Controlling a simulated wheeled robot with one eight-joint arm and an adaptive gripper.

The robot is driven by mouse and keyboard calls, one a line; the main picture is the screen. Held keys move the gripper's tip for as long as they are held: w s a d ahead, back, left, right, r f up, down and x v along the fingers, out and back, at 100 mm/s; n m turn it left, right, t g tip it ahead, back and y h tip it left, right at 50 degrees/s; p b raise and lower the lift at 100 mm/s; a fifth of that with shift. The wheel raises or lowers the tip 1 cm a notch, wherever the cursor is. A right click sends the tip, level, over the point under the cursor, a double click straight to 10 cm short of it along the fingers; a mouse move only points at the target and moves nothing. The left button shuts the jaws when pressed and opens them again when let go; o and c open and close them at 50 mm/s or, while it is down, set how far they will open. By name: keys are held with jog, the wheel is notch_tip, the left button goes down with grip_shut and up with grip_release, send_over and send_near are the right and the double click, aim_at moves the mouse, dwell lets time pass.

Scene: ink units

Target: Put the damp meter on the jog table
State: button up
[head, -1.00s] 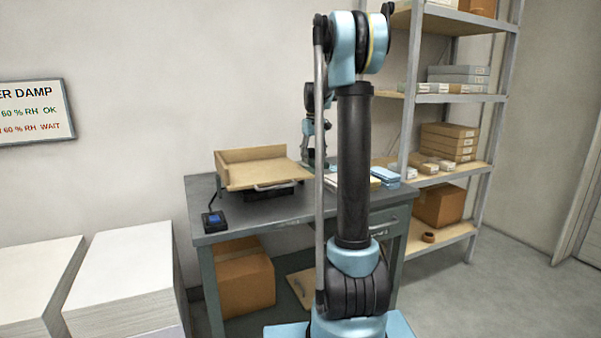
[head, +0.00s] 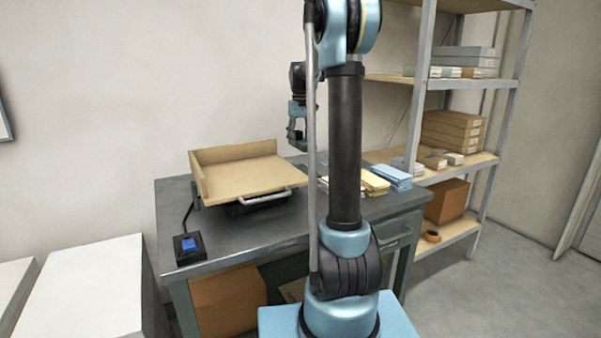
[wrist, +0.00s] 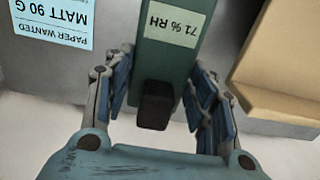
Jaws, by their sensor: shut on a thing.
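The damp meter (wrist: 165,50) is a green block with a "71 % RH" label and a dark end. My gripper (wrist: 157,92) is shut on it, with fingers on both sides. In the head view my gripper (head: 298,112) hangs above the back of the bench, right of the jog table, with the green meter (head: 295,134) at its tip, partly hidden by my arm. The jog table (head: 250,178) is a tilted tan tray with raised back and left walls, on a dark base. Its tray looks empty.
The jog table stands on a grey bench (head: 225,228) with a blue-buttoned control box (head: 188,247) at its front left. Paper stacks (head: 390,177) lie on the bench's right. A shelf (head: 460,165) stands behind right. A note (wrist: 52,22) shows in the wrist view.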

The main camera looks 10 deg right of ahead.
aim_at(300, 141)
jog(key=shift+a, duration=0.1)
jog(key=shift+f, duration=4.8)
jog(key=shift+f, duration=0.15)
jog(key=o, duration=1.2)
jog(key=r, duration=1.1)
jog(key=s+r, duration=0.1)
jog(key=r, duration=0.5)
jog(key=shift+r, duration=0.2)
